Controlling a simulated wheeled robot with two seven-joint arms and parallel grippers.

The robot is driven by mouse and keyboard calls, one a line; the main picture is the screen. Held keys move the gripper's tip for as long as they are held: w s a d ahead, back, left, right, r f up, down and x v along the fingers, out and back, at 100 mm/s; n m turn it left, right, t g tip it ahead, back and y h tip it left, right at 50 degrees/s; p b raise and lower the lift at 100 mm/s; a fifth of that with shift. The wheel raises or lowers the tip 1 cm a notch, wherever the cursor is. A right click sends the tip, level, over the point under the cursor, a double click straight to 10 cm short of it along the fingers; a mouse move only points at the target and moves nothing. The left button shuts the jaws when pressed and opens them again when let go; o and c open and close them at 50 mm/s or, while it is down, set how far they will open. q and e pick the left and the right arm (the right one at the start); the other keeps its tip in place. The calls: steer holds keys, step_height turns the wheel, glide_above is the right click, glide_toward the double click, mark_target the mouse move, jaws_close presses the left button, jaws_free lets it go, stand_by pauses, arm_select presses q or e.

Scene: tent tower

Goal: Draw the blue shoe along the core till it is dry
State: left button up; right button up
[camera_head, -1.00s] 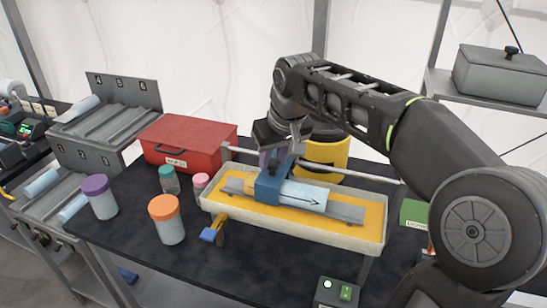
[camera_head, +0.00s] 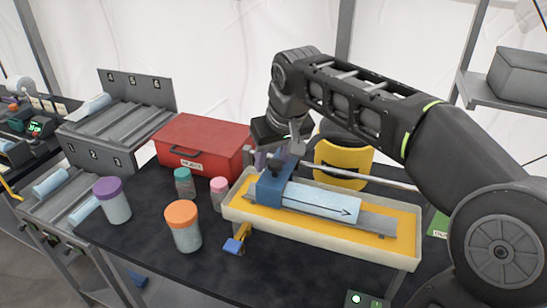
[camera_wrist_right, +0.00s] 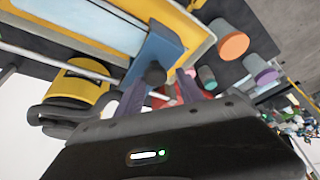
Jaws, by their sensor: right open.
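The blue shoe (camera_head: 270,187) sits over the left end of the pale core (camera_head: 322,202), which has a black arrow pointing right. The core lies on a grey rail in a cream tray with a yellow floor (camera_head: 345,244). The core's bare length shows to the right of the shoe; whether its surface is wet or dry I cannot tell. My right gripper (camera_head: 277,158) is above the shoe. In the right wrist view its purple fingers (camera_wrist_right: 160,93) are open either side of the shoe's dark knob (camera_wrist_right: 155,73). The shoe also shows there (camera_wrist_right: 158,48). My left gripper is out of view.
A red case (camera_head: 203,146) stands behind the tray's left end. Jars with orange (camera_head: 184,230), purple (camera_head: 115,203), teal (camera_head: 184,184) and pink (camera_head: 219,192) parts stand left of it. A yellow-and-black container (camera_head: 343,163) is behind. A blue-handled clamp (camera_head: 236,243) projects at the front.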

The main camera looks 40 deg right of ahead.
steer(key=shift+o, duration=0.4)
steer(key=shift+s, duration=0.15)
steer(key=v, duration=0.7)
steer(key=shift+r+b, duration=0.35)
steer(key=shift+s, duration=0.15)
stand_by(0.8)
